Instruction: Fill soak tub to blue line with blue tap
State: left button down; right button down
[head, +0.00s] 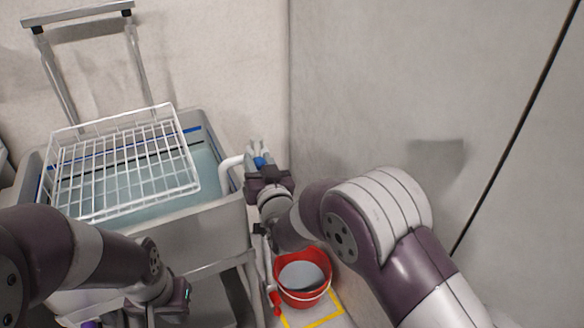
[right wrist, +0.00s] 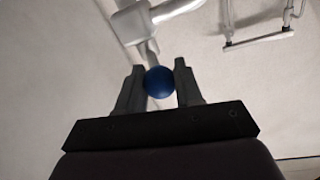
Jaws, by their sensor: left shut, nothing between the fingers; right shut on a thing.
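The grey soak tub (head: 215,212) stands at the left in the head view, with pale blue water (head: 207,170) in it. The white spout (head: 231,162) reaches over the tub's right rim. My right gripper (head: 262,165) is shut on the blue tap knob (head: 259,161). The round blue knob (right wrist: 158,82) shows between both fingers in the right wrist view. My left gripper (head: 183,292) is shut and empty, in front of the tub, low in the head view.
A white wire basket (head: 125,165) sits tilted over the tub and hides part of the water. A red bucket (head: 302,277) stands on the floor inside a yellow marking (head: 318,321). A metal handle frame (head: 78,14) rises behind the tub. A wall is close at right.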

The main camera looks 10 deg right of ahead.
jog(key=c, duration=0.8)
grip_release()
jog(key=shift+s, duration=0.1)
jog(key=v, duration=1.2)
jog(key=shift+s+d+b, duration=0.1)
jog(key=shift+s+b, duration=0.15)
jog(key=shift+b, duration=0.15)
